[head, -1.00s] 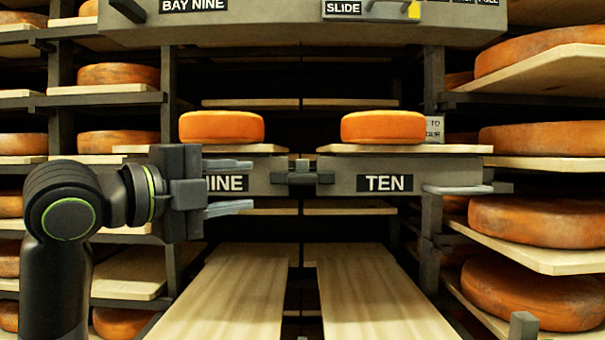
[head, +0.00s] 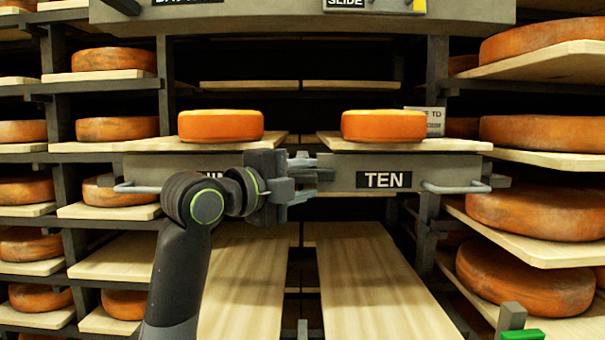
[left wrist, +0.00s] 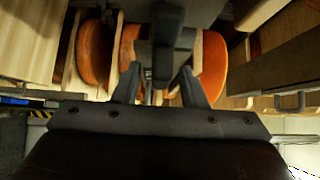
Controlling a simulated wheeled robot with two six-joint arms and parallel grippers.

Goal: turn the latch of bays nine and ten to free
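The dark latch (head: 302,158) sits at the seam between the two grey drawer fronts, bay nine on the left and bay ten (head: 340,178) on the right. My left gripper (head: 316,178) is right in front of it and hides most of it and most of the "NINE" label. In the left wrist view, my left gripper (left wrist: 160,78) has its two fingers apart, with a dark upright bar (left wrist: 163,58), seemingly the latch handle, between them. Gaps show beside the bar, so no grip is seen. The latch's angle cannot be told. My right gripper is out of view.
One orange cheese wheel (head: 221,126) stands on the board above bay nine, another (head: 383,126) above bay ten. Bar handles (head: 455,187) stick out at the drawers' outer ends. Wooden boards (head: 375,275) lie below. Shelves of cheese line both sides.

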